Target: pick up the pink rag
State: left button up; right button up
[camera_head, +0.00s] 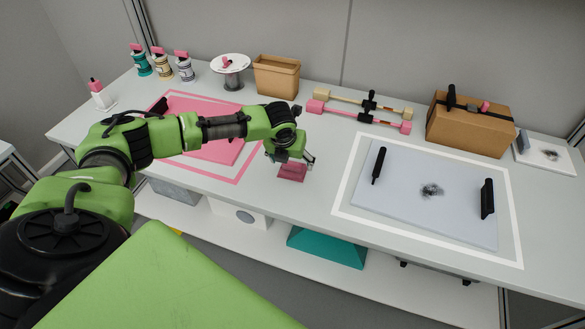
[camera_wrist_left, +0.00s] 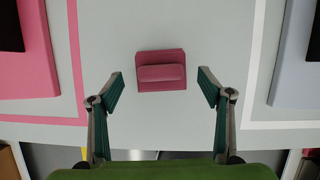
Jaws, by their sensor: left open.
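The pink rag (camera_head: 292,172) is a small folded block lying on the light grey tabletop, between the pink-outlined area and the white-outlined area. In the left wrist view the pink rag (camera_wrist_left: 161,71) lies centred a little beyond the fingertips. My left gripper (camera_head: 291,160) hovers over it from behind in the head view, hiding part of it. In the left wrist view my left gripper (camera_wrist_left: 161,90) is open, with one finger to each side of the rag and nothing between them. The fingers look apart from the rag. My right gripper is not seen.
A pink board (camera_head: 213,150) lies left inside a pink outline. A pale blue board (camera_head: 430,205) with black handles and a dark smudge lies right inside a white outline. Bars (camera_head: 360,117), a tan bin (camera_head: 277,77) and a brown box (camera_head: 468,130) stand behind. Tabletop around the rag is clear.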

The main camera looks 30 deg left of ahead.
aim_at(292, 164)
pick_arm(q)
jog(key=shift+x, duration=1.85)
jog(key=shift+s, duration=0.1)
jog(key=c, duration=1.1)
jog(key=shift+r, duration=0.6)
jog(key=shift+s+d+r+b, duration=0.1)
jog(key=shift+s+r+b, duration=0.2)
jog(key=shift+s+r, duration=1.9)
jog(key=shift+s+r+b, duration=0.25)
jog(key=shift+s+r, duration=1.5)
jog(key=shift+s, duration=0.7)
jog(key=shift+s+d+r+b, duration=0.1)
jog(key=shift+s+r+b, duration=0.2)
jog(key=shift+s+r, duration=1.9)
jog(key=shift+s+f, duration=0.1)
jog(key=shift+f, duration=0.15)
